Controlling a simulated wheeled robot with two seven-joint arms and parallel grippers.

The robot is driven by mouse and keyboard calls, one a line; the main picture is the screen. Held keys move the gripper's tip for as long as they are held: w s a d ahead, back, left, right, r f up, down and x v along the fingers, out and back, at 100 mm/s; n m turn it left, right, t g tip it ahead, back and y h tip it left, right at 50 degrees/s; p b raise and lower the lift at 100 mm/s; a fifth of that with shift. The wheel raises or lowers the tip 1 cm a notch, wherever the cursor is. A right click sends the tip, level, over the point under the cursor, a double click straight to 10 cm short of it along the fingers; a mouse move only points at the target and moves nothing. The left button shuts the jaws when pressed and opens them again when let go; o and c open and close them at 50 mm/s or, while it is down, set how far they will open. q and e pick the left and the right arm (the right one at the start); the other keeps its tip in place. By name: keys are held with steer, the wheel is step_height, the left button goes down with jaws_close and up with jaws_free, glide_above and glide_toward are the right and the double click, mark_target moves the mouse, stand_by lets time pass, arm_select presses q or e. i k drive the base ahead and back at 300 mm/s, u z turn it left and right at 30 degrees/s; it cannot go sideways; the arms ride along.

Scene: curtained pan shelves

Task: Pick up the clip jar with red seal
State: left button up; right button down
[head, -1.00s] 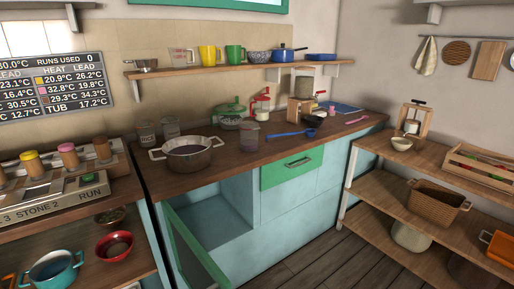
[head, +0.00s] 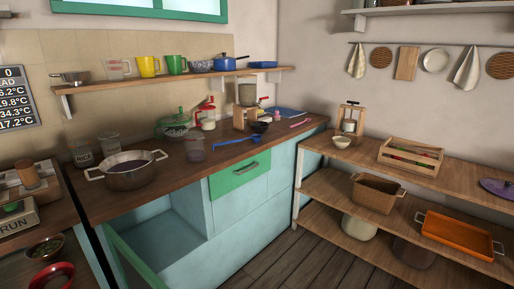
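A small jar or dispenser with a red top (head: 207,114) stands toward the back of the wooden counter, beside a green-lidded glass pot. It is too small to tell whether it is a clip jar with a red seal. Two clear jars stand at the counter's left, one labelled RICE (head: 83,153) and another (head: 108,142) behind it; no red seal can be made out on them. A clear cup-like container (head: 195,149) stands near the counter's middle. Neither of my grippers is in view.
A two-handled pot (head: 128,176) stands at the counter's front left. A cabinet door (head: 134,260) hangs open below. A green-lidded pot (head: 174,127), wooden grinder (head: 246,108) and blue ladle (head: 236,140) share the counter. Shelves (head: 450,165) stand right; floor between is clear.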

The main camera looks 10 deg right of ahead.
mark_target(194, 150)
steer(key=z, duration=1.45)
steer(key=i, duration=2.95)
steer(key=u, duration=1.3)
